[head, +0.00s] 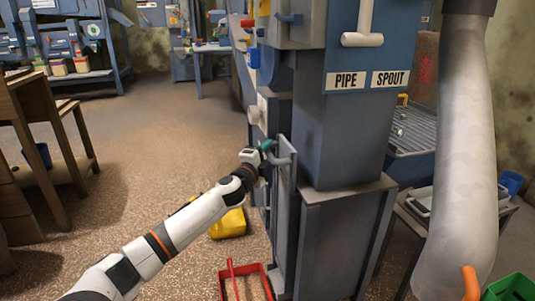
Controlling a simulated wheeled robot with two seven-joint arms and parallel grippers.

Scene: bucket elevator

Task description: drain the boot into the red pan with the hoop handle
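The red pan (222,283) stands on the floor at the bottom of the head view, close to the elevator's foot. Its red handle (232,277) shows above it, and tan material shows inside. The boot, the grey lower housing (335,235), stands right of the pan. A grey panel with a bent handle (283,159) is on its left side. My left gripper (264,158) is at this handle, beside a small teal piece (267,145). Its fingers are too small and covered to tell whether they hold anything. My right gripper is out of view.
A yellow container (229,223) stands on the floor behind my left arm. A thick pale pipe (458,150) hangs at the right, near a green bin (512,289). A wooden bench (38,150) stands at the left.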

